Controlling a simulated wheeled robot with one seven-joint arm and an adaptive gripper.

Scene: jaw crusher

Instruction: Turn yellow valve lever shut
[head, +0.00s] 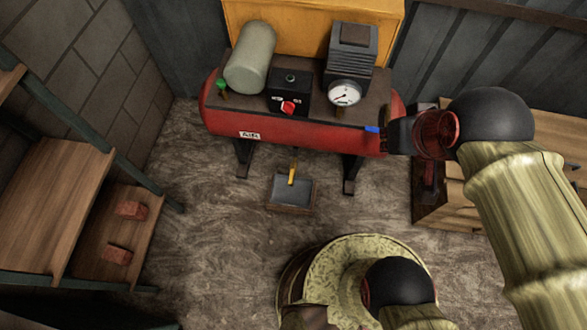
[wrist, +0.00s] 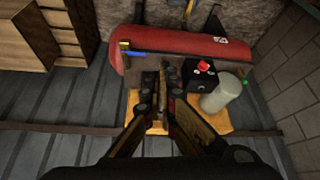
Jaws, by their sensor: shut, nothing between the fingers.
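The yellow valve lever (head: 292,173) hangs below the middle of the red air tank (head: 300,125) in the head view, above a small grey tray (head: 291,190). The tank also shows in the wrist view (wrist: 190,45). My gripper (head: 390,137) is at the tank's right end in the head view, well to the right of the yellow lever and apart from it. In the wrist view my gripper's fingers (wrist: 164,72) are together and hold nothing. They overlap the tank's edge there; I cannot tell whether they touch it.
A blue lever (head: 372,129) is on the tank's right end, close to my gripper; it also shows in the wrist view (wrist: 135,54). A gauge (head: 344,94) and a red knob (head: 288,107) sit above the tank. Wooden shelves (head: 52,190) stand left. Floor before the tray is partly clear.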

